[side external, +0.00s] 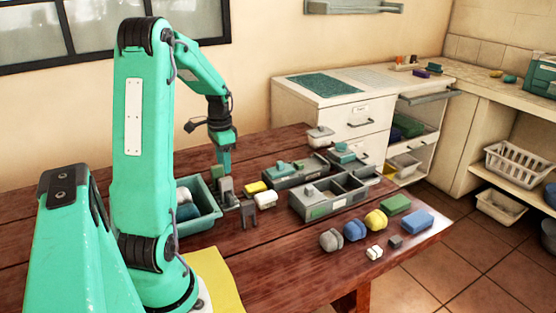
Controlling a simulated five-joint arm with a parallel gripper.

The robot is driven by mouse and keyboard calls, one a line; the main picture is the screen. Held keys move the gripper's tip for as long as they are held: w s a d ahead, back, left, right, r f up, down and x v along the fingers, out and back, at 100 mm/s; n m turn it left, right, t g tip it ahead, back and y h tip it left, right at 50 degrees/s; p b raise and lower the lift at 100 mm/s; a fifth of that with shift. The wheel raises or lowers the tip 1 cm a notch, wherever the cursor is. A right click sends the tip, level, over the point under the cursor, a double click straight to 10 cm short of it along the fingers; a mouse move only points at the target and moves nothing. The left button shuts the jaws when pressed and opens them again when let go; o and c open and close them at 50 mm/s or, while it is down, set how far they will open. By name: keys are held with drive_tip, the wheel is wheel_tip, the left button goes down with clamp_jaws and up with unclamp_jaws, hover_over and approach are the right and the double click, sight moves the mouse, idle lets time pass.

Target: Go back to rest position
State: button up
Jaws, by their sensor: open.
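My green arm rises at the left of the side external view and bends over the wooden table (290,262). My gripper (238,206) points down low over the table, just right of a green bin (205,186) holding rolled cloths. Its grey jaws are apart, and I see nothing held between them. A white block (265,199) and a yellow-topped sponge (256,187) lie close to the right of the jaws. Whether a jaw touches the table or the bin is hard to tell.
Grey divided trays (318,211) stand right of my gripper. Grey, blue and yellow rounded bundles (375,220), green and blue blocks (417,220) and small cubes lie near the table's right end. A yellow cloth (222,280) lies by my base. The front middle of the table is clear.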

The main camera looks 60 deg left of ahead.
drive_tip(key=shift+r, duration=0.25)
drive_tip(key=shift+w+d+r, duration=0.1)
drive_tip(key=shift+d, duration=0.1)
drive_tip(key=w+d+r+t, duration=0.1)
drive_tip(key=d+r, duration=0.3)
drive_tip(key=d, duration=0.4)
drive_tip(key=d+r+t+y, duration=0.1)
drive_tip(key=d+r+t, duration=0.15)
drive_tip(key=d, duration=0.55)
drive_tip(key=w+d+r, duration=0.1)
drive_tip(key=d+r, duration=0.3)
drive_tip(key=d, duration=0.5)
drive_tip(key=s+d+r+t+h, duration=0.1)
drive_tip(key=s+d+t, duration=0.1)
drive_tip(key=s+d, duration=0.2)
drive_tip(key=d, duration=0.2)
drive_tip(key=shift+s+d, duration=0.4)
